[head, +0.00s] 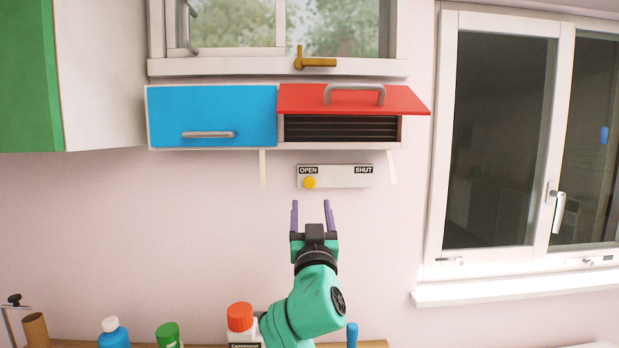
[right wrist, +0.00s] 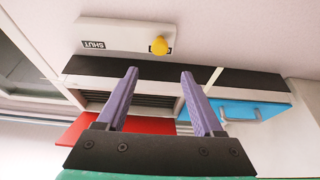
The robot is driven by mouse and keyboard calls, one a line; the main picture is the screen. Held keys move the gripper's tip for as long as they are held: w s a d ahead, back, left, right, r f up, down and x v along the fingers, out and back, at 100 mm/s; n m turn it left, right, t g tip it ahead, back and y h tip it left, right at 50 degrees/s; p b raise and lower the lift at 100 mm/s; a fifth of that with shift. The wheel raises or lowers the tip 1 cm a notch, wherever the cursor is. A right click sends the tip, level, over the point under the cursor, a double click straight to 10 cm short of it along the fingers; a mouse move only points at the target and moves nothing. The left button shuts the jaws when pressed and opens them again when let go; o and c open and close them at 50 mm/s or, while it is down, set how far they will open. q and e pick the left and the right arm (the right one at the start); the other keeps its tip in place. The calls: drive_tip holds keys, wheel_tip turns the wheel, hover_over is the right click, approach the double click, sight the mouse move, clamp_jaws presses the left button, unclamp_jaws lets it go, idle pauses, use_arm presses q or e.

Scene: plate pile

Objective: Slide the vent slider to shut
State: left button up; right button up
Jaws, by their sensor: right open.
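The vent slider plate (head: 345,176) is a pale strip on the wall with OPEN printed at its left end and SHUT at its right. Its yellow knob (head: 309,183) sits at the OPEN end. In the right wrist view the plate (right wrist: 122,37) appears turned over, with the knob (right wrist: 159,46) at its right end. My right gripper (head: 312,207) is open and empty, just below the plate in the head view, fingers pointing up and apart from the knob. In the right wrist view its purple fingers (right wrist: 158,90) are spread. My left gripper is not in view.
Above the plate, a red flap (head: 350,100) is raised over a dark slatted vent (head: 340,129), beside a blue cabinet door (head: 215,110). A window (head: 500,140) is at the right. Several bottles, one with an orange cap (head: 240,317), stand below. The wall around the plate is clear.

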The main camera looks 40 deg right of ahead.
sight(310, 185)
drive_tip(key=p+x, duration=0.2)
drive_tip(key=x, duration=0.3)
drive_tip(key=shift+w+d+r, duration=0.1)
drive_tip(key=shift+w+d, duration=0.05)
drive_tip(key=shift+d, duration=0.15)
drive_tip(key=x, duration=0.2)
drive_tip(key=f+p+x, duration=0.1)
drive_tip(key=x, duration=0.1)
drive_tip(key=shift+w+d+r, duration=0.1)
drive_tip(key=shift+w+d, duration=0.2)
drive_tip(key=shift+w, duration=0.15)
drive_tip(key=shift+s+a+r, duration=0.1)
drive_tip(key=c, duration=0.4)
clamp_jaws()
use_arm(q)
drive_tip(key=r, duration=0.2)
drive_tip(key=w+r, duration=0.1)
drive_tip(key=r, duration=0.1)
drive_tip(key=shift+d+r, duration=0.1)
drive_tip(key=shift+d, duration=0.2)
